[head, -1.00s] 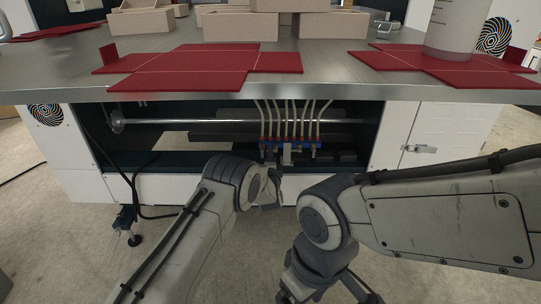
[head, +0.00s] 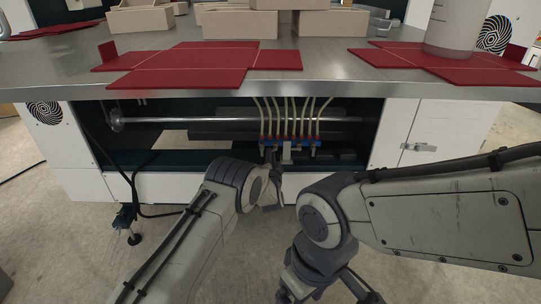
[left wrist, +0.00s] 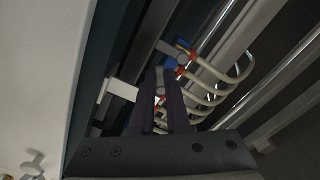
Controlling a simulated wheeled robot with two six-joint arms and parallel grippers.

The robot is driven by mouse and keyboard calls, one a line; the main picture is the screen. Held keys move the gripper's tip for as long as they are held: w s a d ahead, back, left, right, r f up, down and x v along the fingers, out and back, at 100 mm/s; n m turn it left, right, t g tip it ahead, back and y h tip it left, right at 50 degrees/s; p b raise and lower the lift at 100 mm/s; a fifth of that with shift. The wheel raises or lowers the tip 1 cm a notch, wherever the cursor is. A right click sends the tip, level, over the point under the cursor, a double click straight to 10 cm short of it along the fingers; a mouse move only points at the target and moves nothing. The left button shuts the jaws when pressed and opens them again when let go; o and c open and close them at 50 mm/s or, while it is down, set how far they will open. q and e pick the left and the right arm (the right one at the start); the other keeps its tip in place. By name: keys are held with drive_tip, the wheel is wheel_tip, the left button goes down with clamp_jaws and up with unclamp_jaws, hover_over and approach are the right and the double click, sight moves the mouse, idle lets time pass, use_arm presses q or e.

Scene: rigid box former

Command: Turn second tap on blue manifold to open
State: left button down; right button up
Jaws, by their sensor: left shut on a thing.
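The blue manifold (head: 300,142) is mounted under the machine's steel top, with a row of red-marked taps and pale hoses rising from it. In the left wrist view, one blue end of the manifold (left wrist: 181,57) shows beyond the fingers. My left gripper (head: 270,157) reaches up to the manifold's left part. In the left wrist view, my left gripper (left wrist: 160,97) is shut on a tap, with a little red showing between the dark fingers. The fingers hide most of that tap, so its angle cannot be told. My right gripper is largely cut off at the bottom edge.
The steel tabletop (head: 330,86) overhangs the opening and carries red flat box blanks (head: 200,62). A metal rod (head: 190,122) runs across behind the manifold. White hoses (left wrist: 215,90) curve close to the fingers. A white cabinet door (head: 425,135) stands at the right.

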use_arm(q)
drive_tip(key=n, duration=0.3)
drive_tip(key=d+n, duration=0.1)
drive_tip(key=n, duration=0.1)
drive_tip(key=shift+f+n, duration=0.3)
drive_tip(key=shift+f, duration=0.1)
drive_tip(key=n, duration=0.2)
drive_tip(key=n+b, duration=0.1)
drive_tip(key=n, duration=0.2)
drive_tip(key=shift+d+f, duration=0.1)
drive_tip(key=shift+d, duration=0.3)
drive_tip(key=shift+n, duration=0.4)
drive_tip(key=c, duration=0.9)
unclamp_jaws()
drive_tip(key=shift+s, duration=0.1)
